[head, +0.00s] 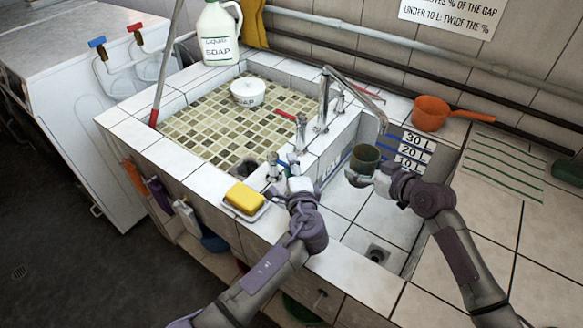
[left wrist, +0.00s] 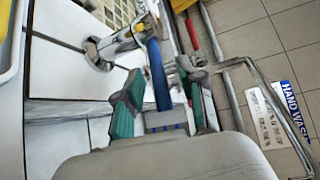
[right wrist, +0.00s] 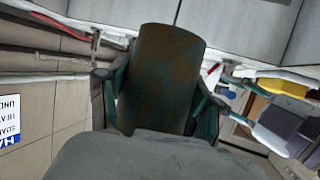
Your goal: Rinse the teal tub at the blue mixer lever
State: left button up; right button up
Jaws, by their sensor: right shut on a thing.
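The teal tub (head: 364,160), dark green with brownish patches, is in my right gripper (head: 378,177) above the right basin, below and slightly left of the spout's end. In the right wrist view the tub (right wrist: 160,75) stands between the two fingers of my right gripper (right wrist: 158,95), which is shut on it. The blue mixer lever (head: 283,165) is on the tap at the divider. My left gripper (head: 296,180) is beside it. In the left wrist view the blue lever (left wrist: 158,75) lies between the spread fingers of my left gripper (left wrist: 162,90), with gaps on both sides.
The metal spout (head: 352,82) reaches over the right basin, which has a drain (head: 377,254). A red lever (head: 286,116) is farther back. A yellow sponge (head: 244,198) lies near my left arm. An orange scoop (head: 430,113) sits on the right counter. A white soap bowl (head: 247,92) is in the tiled basin.

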pick_arm(q)
grip_shut()
jog(key=shift+a, duration=0.1)
jog(key=shift+s+a+f+m+h, duration=0.1)
jog(key=shift+s+a+m+h, duration=0.1)
jog(key=shift+m+h, duration=0.25)
jog(key=shift+s+a+m+h, duration=0.1)
jog(key=shift+s+m+h, duration=0.15)
jog(key=shift+h, duration=0.4)
jog(key=shift+s+a+m+h, duration=0.15)
jog(key=shift+m+h, duration=0.35)
jog(key=shift+h, duration=0.25)
jog(key=shift+s+a+m+h, duration=0.1)
jog(key=shift+m+h, duration=0.4)
jog(key=shift+h, duration=0.25)
grip_release()
